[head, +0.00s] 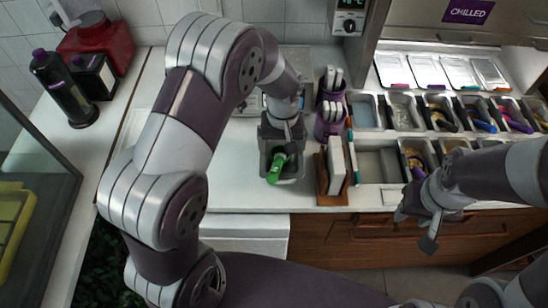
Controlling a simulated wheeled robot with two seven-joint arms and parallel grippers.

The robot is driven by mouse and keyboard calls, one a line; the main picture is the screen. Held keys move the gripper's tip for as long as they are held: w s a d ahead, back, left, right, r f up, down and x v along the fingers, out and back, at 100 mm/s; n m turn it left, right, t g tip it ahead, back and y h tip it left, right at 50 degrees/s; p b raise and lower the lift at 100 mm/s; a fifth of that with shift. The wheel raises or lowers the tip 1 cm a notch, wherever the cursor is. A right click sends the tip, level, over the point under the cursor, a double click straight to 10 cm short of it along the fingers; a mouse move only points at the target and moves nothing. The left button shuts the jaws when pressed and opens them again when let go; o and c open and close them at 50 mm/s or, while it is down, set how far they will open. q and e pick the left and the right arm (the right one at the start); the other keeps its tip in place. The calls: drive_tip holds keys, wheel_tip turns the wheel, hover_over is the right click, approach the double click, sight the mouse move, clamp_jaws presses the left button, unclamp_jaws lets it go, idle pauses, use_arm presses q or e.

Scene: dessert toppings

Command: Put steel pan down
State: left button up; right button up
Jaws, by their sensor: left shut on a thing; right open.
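A small steel pan (297,176) with a bright green item (276,167) in it is at the front of the white counter, left of the wooden holder. My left gripper (282,142) is shut on the far side of the pan. I cannot tell whether the pan touches the counter. My own wrist hides part of the grip. My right gripper (422,216) is open and empty, in front of the topping bins at the right.
A wooden holder with a white board (336,166) stands close right of the pan. Purple containers (331,117) are behind it. Topping bins (367,112) fill the right. Dark bottles (65,92) and a red container (98,45) stand at left. Some counter left of the pan is clear.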

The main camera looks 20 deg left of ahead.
sight(281, 155)
use_arm(q)
drive_tip(key=f, duration=0.4)
drive_tip(key=shift+a+f, duration=0.2)
drive_tip(key=shift+f, duration=0.2)
drive_tip(key=shift+d, duration=0.1)
drive_tip(key=shift+w+f, duration=0.1)
drive_tip(key=shift+f, duration=0.05)
drive_tip(key=o, duration=0.9)
drive_tip(key=shift+c, duration=0.2)
wheel_tip(281, 155, up, 12)
drive_tip(key=s+a+m+t, duration=0.1)
drive_tip(key=s+a+m, duration=0.2)
drive_tip(key=s, duration=1)
drive_tip(key=a, duration=0.2)
drive_tip(key=shift+s+a+m, duration=0.3)
drive_tip(key=shift+s, duration=0.1)
